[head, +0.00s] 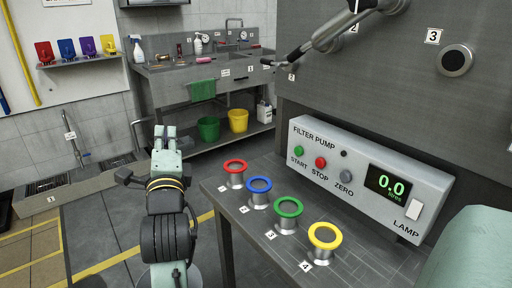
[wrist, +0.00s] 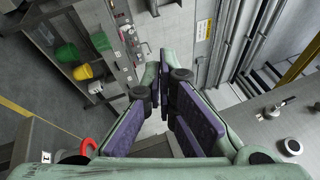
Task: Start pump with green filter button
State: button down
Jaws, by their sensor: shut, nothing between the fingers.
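The grey filter pump panel (head: 362,152) is on the right in the head view, low on the front of a large dark machine. Its green START button (head: 299,151) is the leftmost of a row, beside a red STOP button (head: 321,162) and a grey ZERO button (head: 343,175). A green display (head: 389,184) reads 0.0. My gripper (head: 165,135) points away from the head camera, left of the panel and apart from it. In the wrist view my gripper (wrist: 163,72) has its purple-padded fingers together, empty. The panel is not seen in the wrist view.
Red (head: 235,166), blue (head: 259,185), green (head: 289,207) and yellow (head: 325,236) rings stand on the dark bench (head: 262,240) before the panel. A LAMP switch (head: 414,208) is at the panel's right. A metal rod (head: 318,42) juts out above the panel. A sink bench (head: 210,75) stands behind.

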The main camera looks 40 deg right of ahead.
aim_at(299, 151)
jog(key=s+d+f+m+g+h, duration=0.1)
jog(key=s+d+f+m+g, duration=0.1)
jog(key=s+d+f+m, duration=0.1)
jog(key=s+d+f+m+g+h, duration=0.1)
jog(key=s+d+f+m+g, duration=0.2)
jog(key=d, duration=0.5)
jog(key=s+d+f+m+g+h, duration=0.1)
jog(key=s+d+f+m+g, duration=0.1)
jog(key=s+d, duration=0.3)
jog(key=shift+s+d+f+m+b, duration=0.15)
jog(key=shift+s+d+f+m, duration=0.05)
jog(key=shift+f+m, duration=0.25)
jog(key=shift+s+d+f+m+b, duration=0.15)
jog(key=shift+f+m, duration=0.2)
jog(key=shift+m, duration=0.1)
jog(key=d, duration=0.8)
jog(key=shift+s+d, duration=0.35)
jog(key=shift+s, duration=0.1)
jog(key=shift+d+p, duration=0.15)
jog(key=shift+p, duration=0.2)
jog(key=shift+d, duration=0.25)
